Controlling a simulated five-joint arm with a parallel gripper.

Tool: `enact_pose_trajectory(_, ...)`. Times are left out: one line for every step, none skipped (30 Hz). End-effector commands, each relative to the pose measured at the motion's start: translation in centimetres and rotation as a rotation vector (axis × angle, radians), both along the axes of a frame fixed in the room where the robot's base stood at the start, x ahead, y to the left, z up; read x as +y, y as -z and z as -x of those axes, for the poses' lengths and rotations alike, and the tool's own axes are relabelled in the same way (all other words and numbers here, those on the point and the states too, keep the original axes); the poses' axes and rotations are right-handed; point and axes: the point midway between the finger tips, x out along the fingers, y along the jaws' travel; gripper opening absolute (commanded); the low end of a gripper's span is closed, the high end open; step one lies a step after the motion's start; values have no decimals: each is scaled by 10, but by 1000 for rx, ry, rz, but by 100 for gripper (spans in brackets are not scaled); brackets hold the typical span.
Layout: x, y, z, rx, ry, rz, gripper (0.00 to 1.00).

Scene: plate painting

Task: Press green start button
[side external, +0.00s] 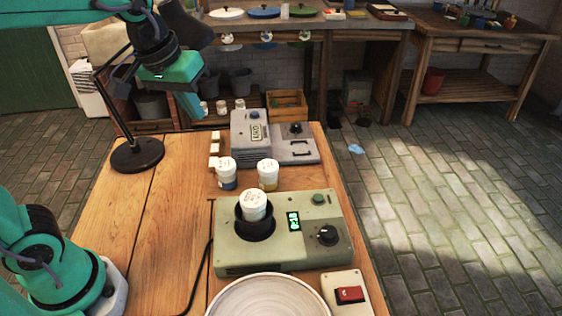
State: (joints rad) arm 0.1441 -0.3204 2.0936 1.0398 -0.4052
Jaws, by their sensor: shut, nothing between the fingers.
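The pale green machine (282,256) stands on the wooden table. A round green button (319,198) sits on its top at the upper right, above a black knob (327,235) and to the right of a lit green display (293,221). A white-lidded jar (254,206) stands in the machine's round black well (257,228). My gripper (191,112) is shut and empty, high at the upper left, well away from the green button. Nothing covers the button.
Two lidded jars (227,168) (268,170) stand behind the machine, with a grey device (250,135) farther back. A black lamp base (137,154) is at the left. A pale round plate (265,298) and a red switch box (349,295) are in front.

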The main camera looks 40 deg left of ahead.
Motion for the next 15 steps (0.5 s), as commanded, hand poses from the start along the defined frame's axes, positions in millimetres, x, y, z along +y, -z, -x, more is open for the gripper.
enact_pose_trajectory(-5, 0, -8, 15, -12, 6, 0)
enact_pose_trajectory(-8, 0, -12, 22, -21, 9, 0)
enact_pose_trajectory(-11, -1, -17, 31, -34, 14, 0)
enact_pose_trajectory(-14, -1, -21, 39, -45, 18, 0)
enact_pose_trajectory(-16, -1, -25, 45, -54, 22, 0)
enact_pose_trajectory(-20, -1, -31, 56, -68, 26, 0)
enact_pose_trajectory(-23, -1, -35, 63, -76, 29, 0)
enact_pose_trajectory(-26, -1, -39, 69, -87, 33, 0)
enact_pose_trajectory(-30, -1, -44, 79, -100, 36, 0)
enact_pose_trajectory(-33, 0, -48, 86, -111, 39, 0)
enact_pose_trajectory(-36, 0, -52, 94, -120, 41, 0)
enact_pose_trajectory(-41, 1, -57, 104, -132, 44, 0)
enact_pose_trajectory(-44, 2, -61, 110, -144, 47, 0)
enact_pose_trajectory(-47, 3, -65, 117, -153, 49, 0)
enact_pose_trajectory(-51, 4, -71, 127, -168, 51, 0)
